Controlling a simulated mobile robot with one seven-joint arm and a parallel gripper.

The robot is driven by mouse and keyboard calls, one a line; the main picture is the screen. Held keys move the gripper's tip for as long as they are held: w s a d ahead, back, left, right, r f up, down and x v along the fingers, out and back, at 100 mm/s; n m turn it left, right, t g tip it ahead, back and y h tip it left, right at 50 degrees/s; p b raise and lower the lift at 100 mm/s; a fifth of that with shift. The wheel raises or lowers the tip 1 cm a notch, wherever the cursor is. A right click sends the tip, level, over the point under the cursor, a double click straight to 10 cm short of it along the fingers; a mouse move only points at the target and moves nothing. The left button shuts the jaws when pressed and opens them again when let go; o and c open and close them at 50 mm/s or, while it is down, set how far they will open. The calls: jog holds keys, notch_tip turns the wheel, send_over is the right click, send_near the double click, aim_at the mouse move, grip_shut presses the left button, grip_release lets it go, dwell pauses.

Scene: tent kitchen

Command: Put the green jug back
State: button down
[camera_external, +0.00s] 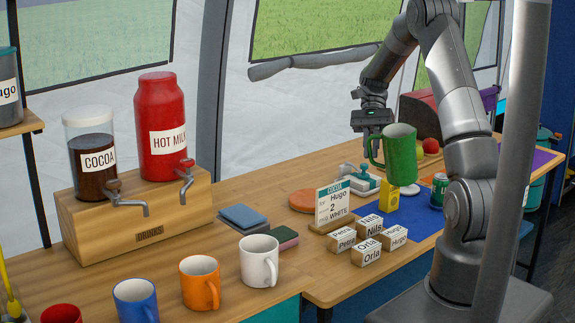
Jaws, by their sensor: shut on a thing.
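The green jug (401,155) is upright in the air above the back of the table, at the right of the middle. Its handle is on its left side. My gripper (371,134) points down at the handle side and is shut on the green jug. The exact contact of the fingers is small and partly hidden. Below the jug are a yellow object (388,199) and a blue mat (425,218).
Labelled blocks (367,250) and a cocoa card (333,203) stand in front of the jug. An orange disc (303,200) lies left. A white mug (259,262), other mugs and a drinks dispenser (150,236) stand further left. Bare wood (245,190) lies between.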

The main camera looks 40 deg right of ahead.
jog(key=s+a+r+m+t+y, duration=0.2)
jog(key=s+a+m+t+y, duration=0.25)
jog(key=a+m+t, duration=0.6)
jog(key=shift+w+a+f+n+g, duration=0.8)
jog(key=shift+a+f, duration=1.45)
jog(key=shift+f, duration=0.35)
jog(key=shift+w+a+f+n+g, duration=0.8)
jog(key=shift+a+f, duration=1.45)
jog(key=shift+f, duration=0.35)
jog(key=shift+w+a+f+n+g, duration=0.8)
jog(key=shift+a+f, duration=1.45)
jog(key=shift+f, duration=0.35)
jog(key=shift+s+f, duration=0.1)
jog(key=c, duration=1.5)
grip_release()
